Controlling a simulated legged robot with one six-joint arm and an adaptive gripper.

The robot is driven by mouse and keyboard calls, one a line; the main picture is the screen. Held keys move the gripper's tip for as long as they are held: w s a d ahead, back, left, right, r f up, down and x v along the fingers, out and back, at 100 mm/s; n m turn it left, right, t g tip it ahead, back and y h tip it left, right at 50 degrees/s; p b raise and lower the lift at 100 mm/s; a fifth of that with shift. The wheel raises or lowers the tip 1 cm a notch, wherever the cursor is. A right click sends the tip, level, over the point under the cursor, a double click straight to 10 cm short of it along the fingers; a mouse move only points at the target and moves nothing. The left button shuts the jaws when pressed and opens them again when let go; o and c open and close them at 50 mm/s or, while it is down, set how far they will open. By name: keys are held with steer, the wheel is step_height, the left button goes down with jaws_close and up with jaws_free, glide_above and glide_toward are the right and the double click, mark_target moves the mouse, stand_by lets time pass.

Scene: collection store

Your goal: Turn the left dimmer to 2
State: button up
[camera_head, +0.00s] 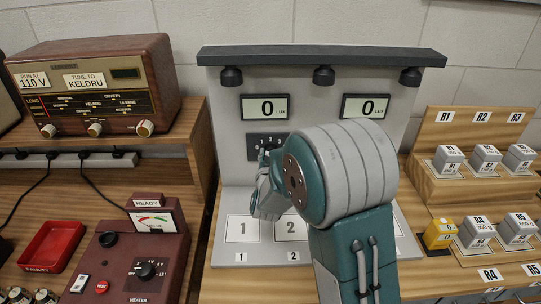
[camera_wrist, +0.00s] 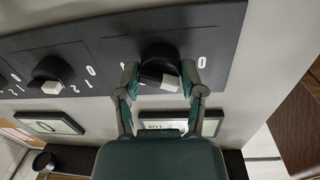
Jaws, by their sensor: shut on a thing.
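My gripper (camera_wrist: 160,73) is shut on this knob, one finger on each side. The other dimmer (camera_wrist: 52,72) stands free. In the head view my arm and gripper cover most of the panel (camera_head: 254,147). The left lux display (camera_head: 264,107) and right lux display (camera_head: 365,107) both read 0.
Three black lamps (camera_head: 323,75) hang under the shelf above the displays. Left are a brown radio (camera_head: 97,90), a maroon heater box (camera_head: 130,255) and a red tray (camera_head: 52,246). Labelled blocks (camera_head: 484,158) stand on a wooden rack at right. Numbered pads (camera_head: 242,229) lie below the panel.

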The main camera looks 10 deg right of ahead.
steer(key=m, duration=0.6)
steer(key=shift+r, duration=0.1)
steer(key=m+y, duration=0.1)
steer(key=m, duration=0.5)
stand_by(0.5)
steer(key=o, duration=1.1)
steer(key=shift+w, duration=0.1)
steer(key=shift+o, duration=0.2)
steer(key=shift+d, duration=0.1)
steer(key=v, duration=1.2)
